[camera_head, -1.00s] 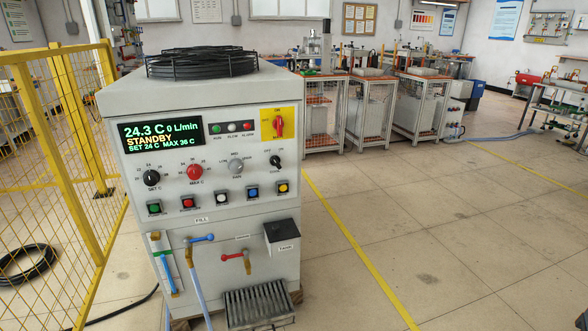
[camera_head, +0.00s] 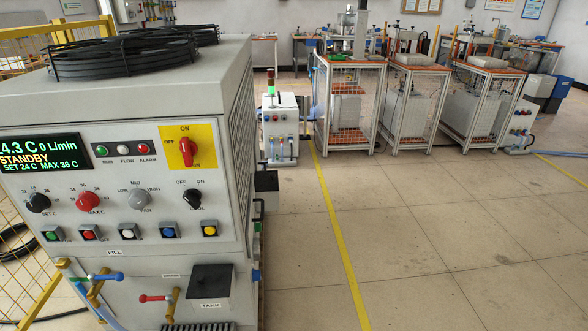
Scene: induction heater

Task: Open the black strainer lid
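A grey chiller cabinet (camera_head: 120,160) fills the left of the head view, close to me. On its lower front is a black square lid (camera_head: 211,280) above a label reading TANK; it looks shut. On the cabinet's right side a small black box-like part (camera_head: 266,181) juts out, with a black curved piece (camera_head: 258,210) below it. I cannot tell which black part is the strainer lid, as no strainer label is readable. My gripper is not in view.
Red-handled (camera_head: 157,298) and blue-handled (camera_head: 104,277) valves stick out of the cabinet front. A yellow fence (camera_head: 25,310) stands at left. Open floor (camera_head: 440,230) with a yellow line lies right of the cabinet. Wire-sided workstations (camera_head: 350,105) stand at the back.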

